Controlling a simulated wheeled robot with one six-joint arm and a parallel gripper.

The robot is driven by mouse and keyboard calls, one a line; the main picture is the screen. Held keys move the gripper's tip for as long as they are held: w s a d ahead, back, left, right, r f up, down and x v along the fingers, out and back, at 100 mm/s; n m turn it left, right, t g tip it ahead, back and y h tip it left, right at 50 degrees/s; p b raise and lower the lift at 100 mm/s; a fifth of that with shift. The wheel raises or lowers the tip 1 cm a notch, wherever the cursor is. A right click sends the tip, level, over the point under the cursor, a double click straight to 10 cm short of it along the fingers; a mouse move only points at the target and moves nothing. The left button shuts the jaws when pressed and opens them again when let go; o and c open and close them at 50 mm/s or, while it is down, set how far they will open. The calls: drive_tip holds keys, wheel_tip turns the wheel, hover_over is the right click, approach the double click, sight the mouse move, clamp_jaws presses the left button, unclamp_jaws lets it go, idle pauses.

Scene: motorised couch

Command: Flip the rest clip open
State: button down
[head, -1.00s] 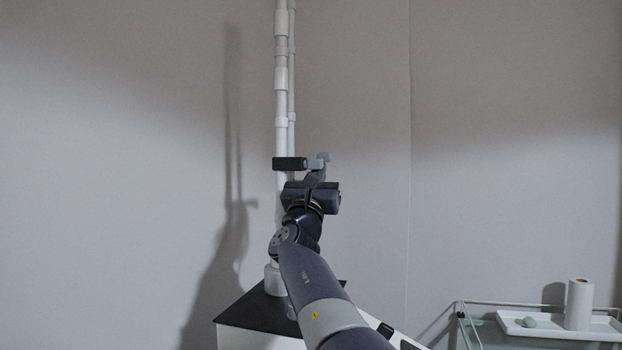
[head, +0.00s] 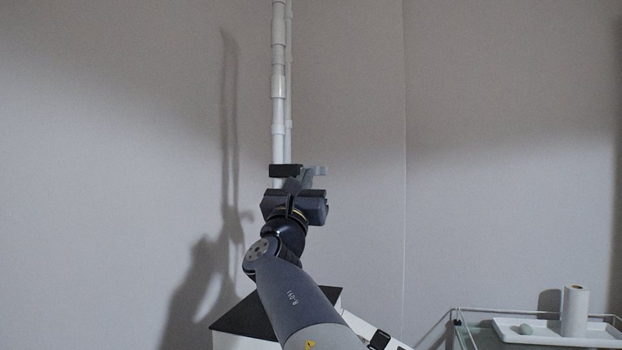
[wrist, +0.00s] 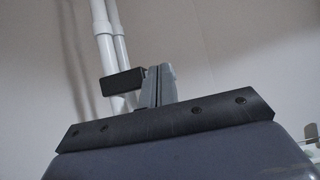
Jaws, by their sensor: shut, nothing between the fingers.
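The rest clip shows in the head view as a dark horizontal block (head: 284,171) in front of the white pole, with a light grey piece (head: 316,171) to its right. In the wrist view the dark block (wrist: 121,84) is just left of my fingers. My gripper (head: 297,179) is shut and empty, its fingers pointing away from me between the dark block and the grey piece. In the wrist view the closed grey fingers (wrist: 157,84) appear right beside the block's right end. I cannot tell whether they touch it. They partly hide the clip's middle.
White vertical pipes (head: 279,85) run upward behind the clip. A white stand with a black top (head: 240,320) lies below my arm. A trolley (head: 490,322) with a tray and a white roll (head: 574,311) stands at the lower right. The wall is plain.

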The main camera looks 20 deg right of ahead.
wheel_tip(320, 180, down, 8)
drive_tip(key=w+d+g+y+p, duration=0.1)
drive_tip(key=g+y+p, duration=0.1)
drive_tip(key=p, duration=0.6)
drive_tip(key=shift+w+d+g, duration=0.15)
drive_tip(key=shift+w+g, duration=0.1)
drive_tip(key=shift+g, duration=0.55)
drive_tip(key=w+d+r+p, duration=0.5)
drive_tip(key=w+r+p, duration=0.1)
drive_tip(key=w, duration=0.2)
drive_tip(key=shift+d+r+p, duration=0.2)
drive_tip(key=shift+r+p, duration=0.05)
drive_tip(key=shift+p, duration=0.05)
drive_tip(key=shift+w+f+t+b, duration=0.2)
drive_tip(key=shift+t+b, duration=0.1)
drive_tip(key=shift+b, duration=0.9)
